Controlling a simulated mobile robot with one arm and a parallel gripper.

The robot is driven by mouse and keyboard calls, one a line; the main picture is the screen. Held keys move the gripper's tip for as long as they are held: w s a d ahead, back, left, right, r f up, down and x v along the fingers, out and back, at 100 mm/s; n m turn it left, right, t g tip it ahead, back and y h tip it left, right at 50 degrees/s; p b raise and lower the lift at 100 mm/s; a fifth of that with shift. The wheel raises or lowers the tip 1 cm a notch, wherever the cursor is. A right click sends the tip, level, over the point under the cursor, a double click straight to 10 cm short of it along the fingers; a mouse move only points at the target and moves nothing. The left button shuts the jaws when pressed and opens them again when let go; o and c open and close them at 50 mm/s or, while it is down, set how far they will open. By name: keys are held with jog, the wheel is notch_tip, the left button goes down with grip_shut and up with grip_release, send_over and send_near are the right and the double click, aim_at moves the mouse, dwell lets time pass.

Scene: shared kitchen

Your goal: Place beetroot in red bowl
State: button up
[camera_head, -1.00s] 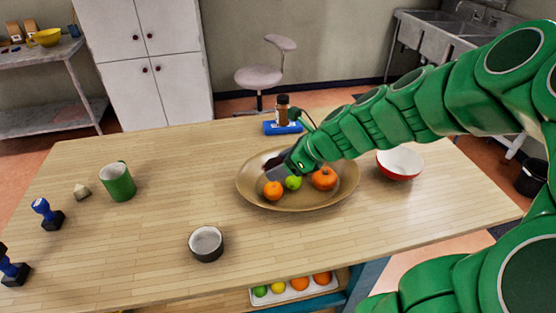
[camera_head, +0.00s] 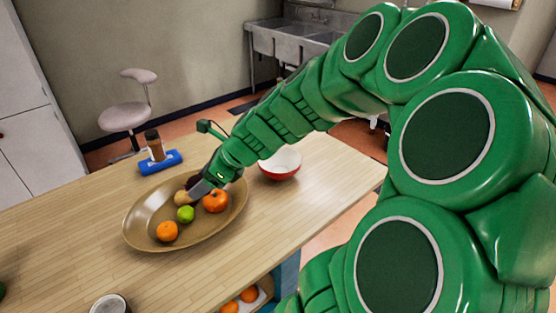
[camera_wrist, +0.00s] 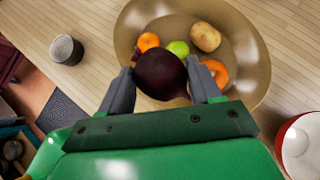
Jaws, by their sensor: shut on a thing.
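The beetroot (camera_wrist: 160,75) is dark purple and round. My gripper (camera_wrist: 163,88) is shut on it, with one grey finger on each side in the wrist view. In the head view my gripper (camera_head: 198,188) is over the far side of the brown oval dish, and the beetroot is mostly hidden there. The red bowl (camera_head: 280,170), red outside and white inside, stands on the table to the right of the dish. In the wrist view the red bowl (camera_wrist: 302,145) is at the lower right, apart from my gripper.
A grey cup (camera_wrist: 66,50) is nearby.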

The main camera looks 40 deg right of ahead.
jog(key=s+d+r+m+t+h, duration=0.1)
jog(key=s+d+r+m, duration=0.15)
jog(key=d, duration=0.75)
jog(key=s+d+r+m+t+h, duration=0.1)
jog(key=s+d+r+m+h, duration=0.15)
jog(key=d, duration=0.65)
jog(key=shift+n+y, duration=0.35)
jog(key=shift+n, duration=0.15)
jog(key=shift+w+d+f, duration=1.2)
jog(key=shift+w+f, duration=0.7)
jog(key=shift+f, duration=0.35)
jog(key=shift+w+d+f, duration=1.2)
jog(key=shift+w+f, duration=0.7)
jog(key=shift+f, duration=0.35)
jog(key=shift+w+d+f, duration=1.2)
jog(key=shift+w+f, duration=0.7)
jog(key=shift+f, duration=0.35)
jog(key=shift+f, duration=0.6)
jog(key=o, duration=1.1)
